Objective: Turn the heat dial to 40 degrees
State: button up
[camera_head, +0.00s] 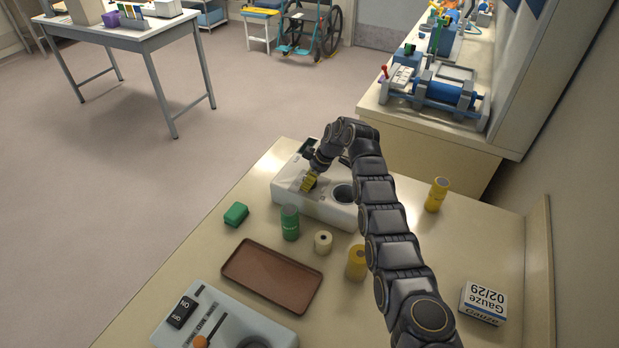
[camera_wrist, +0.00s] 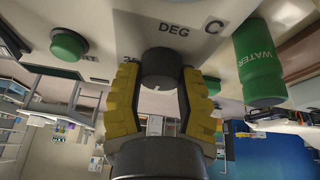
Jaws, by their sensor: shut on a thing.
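The heat dial is a dark round knob (camera_wrist: 161,68) on the front of a white unit (camera_head: 330,211), below the letters DEG C in the wrist view. My gripper (camera_wrist: 160,85) has its yellow fingers on both sides of the knob and is shut on it. In the head view my gripper (camera_head: 309,181) reaches down to the white unit, and its fingertips hide the dial there. Part of the dial's scale shows beside the knob, mostly covered by a finger. I cannot read which number the dial points to.
A green bottle marked WATER (camera_wrist: 262,75) stands close to the unit; it shows in the head view (camera_head: 290,223). A green block (camera_head: 236,214), a cream roll (camera_head: 323,241), a yellow can (camera_head: 357,263), a brown tray (camera_head: 240,281) and a gauze box (camera_head: 483,303) lie around on the table.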

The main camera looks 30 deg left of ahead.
jog(key=o, duration=1.1)
jog(key=shift+s+a+f, duration=0.1)
jog(key=shift+s+f, duration=0.05)
jog(key=shift+s, duration=0.05)
jog(key=shift+o, duration=0.2)
jog(key=shift+w, duration=0.1)
jog(key=shift+w+d+r, duration=0.1)
jog(key=shift+d+r, duration=0.2)
jog(key=shift+r, duration=0.3)
jog(key=v, duration=1.1)
jog(key=shift+a, duration=0.15)
